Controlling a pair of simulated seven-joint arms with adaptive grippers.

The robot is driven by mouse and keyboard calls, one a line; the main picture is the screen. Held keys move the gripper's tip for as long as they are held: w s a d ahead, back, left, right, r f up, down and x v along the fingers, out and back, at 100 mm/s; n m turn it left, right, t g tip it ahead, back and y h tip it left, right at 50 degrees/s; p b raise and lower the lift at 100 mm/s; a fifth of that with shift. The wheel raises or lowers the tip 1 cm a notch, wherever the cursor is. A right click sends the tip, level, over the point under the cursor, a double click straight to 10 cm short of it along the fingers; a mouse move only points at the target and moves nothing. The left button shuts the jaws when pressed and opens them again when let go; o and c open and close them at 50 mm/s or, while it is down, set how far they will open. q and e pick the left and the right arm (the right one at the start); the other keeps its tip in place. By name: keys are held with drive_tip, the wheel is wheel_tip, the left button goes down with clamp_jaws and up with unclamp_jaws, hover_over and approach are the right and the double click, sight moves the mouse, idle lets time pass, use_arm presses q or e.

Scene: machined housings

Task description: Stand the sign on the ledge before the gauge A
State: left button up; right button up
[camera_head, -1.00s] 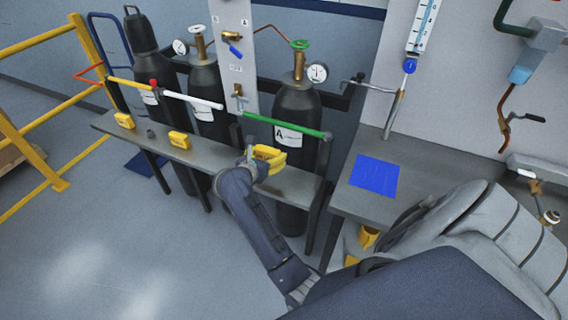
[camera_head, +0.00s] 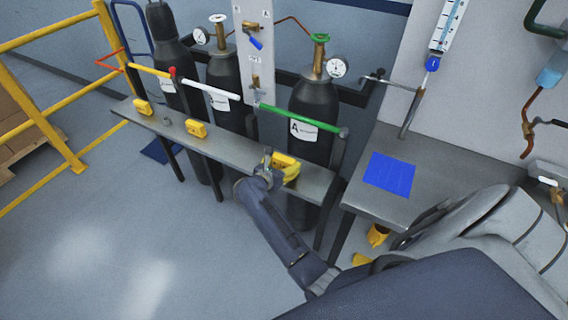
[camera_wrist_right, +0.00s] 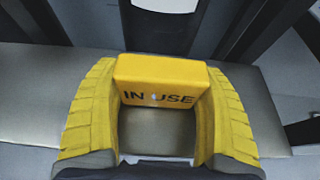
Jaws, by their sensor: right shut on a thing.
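The yellow sign (camera_wrist_right: 160,82), lettered "IN USE", sits between the two yellow fingers of my right gripper (camera_wrist_right: 160,118). In the head view my right gripper (camera_head: 284,168) is shut on it at the right part of the grey ledge (camera_head: 237,150), in front of the dark cylinder labelled A (camera_head: 313,105). Whether the sign's base touches the ledge, I cannot tell. The round white gauge (camera_head: 336,67) is at the top right of that cylinder.
A green bar (camera_head: 300,118) runs above the ledge. A blue mat (camera_head: 390,174) lies on the right bench.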

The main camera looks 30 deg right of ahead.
drive_tip(key=shift+f, duration=0.15)
drive_tip(key=o, duration=1.2)
